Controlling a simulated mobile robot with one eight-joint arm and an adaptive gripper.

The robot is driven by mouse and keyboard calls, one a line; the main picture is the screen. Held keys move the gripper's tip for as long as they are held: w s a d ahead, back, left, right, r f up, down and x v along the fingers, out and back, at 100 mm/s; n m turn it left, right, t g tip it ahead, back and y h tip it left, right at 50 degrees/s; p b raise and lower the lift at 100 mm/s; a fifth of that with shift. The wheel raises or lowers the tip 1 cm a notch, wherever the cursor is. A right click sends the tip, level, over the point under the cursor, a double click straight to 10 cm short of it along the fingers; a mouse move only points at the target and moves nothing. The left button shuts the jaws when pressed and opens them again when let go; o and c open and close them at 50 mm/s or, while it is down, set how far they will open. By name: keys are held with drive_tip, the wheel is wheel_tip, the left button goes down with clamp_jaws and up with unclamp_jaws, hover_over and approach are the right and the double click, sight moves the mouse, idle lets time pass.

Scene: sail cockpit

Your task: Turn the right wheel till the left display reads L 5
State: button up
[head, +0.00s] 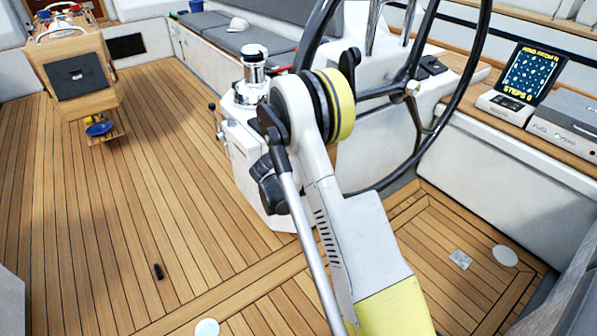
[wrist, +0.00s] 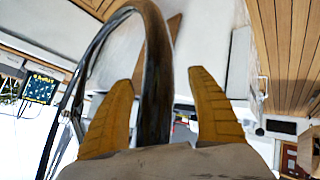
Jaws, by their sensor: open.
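The wheel (head: 470,85) has a dark rim and dark spokes meeting at a metal hub (head: 412,88), right of centre in the head view. In the wrist view its rim (wrist: 155,75) passes between the two yellow fingers of my gripper (wrist: 158,78). The fingers are open, with a visible gap on each side of the rim. In the head view my arm hides the gripper and part of the rim. A screen (head: 530,75) at the right reads "STEPS 0" in yellow; its top line is too small to read. I see no readable "L" value.
A grey box (head: 565,125) and a small white unit (head: 505,106) stand by the screen on the wooden ledge. A winch (head: 255,68) tops the white pedestal left of the wheel. A wooden table (head: 80,75) stands far left. The teak floor (head: 130,220) between is mostly clear.

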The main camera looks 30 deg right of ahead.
drive_tip(key=v, duration=0.5)
idle(0.3)
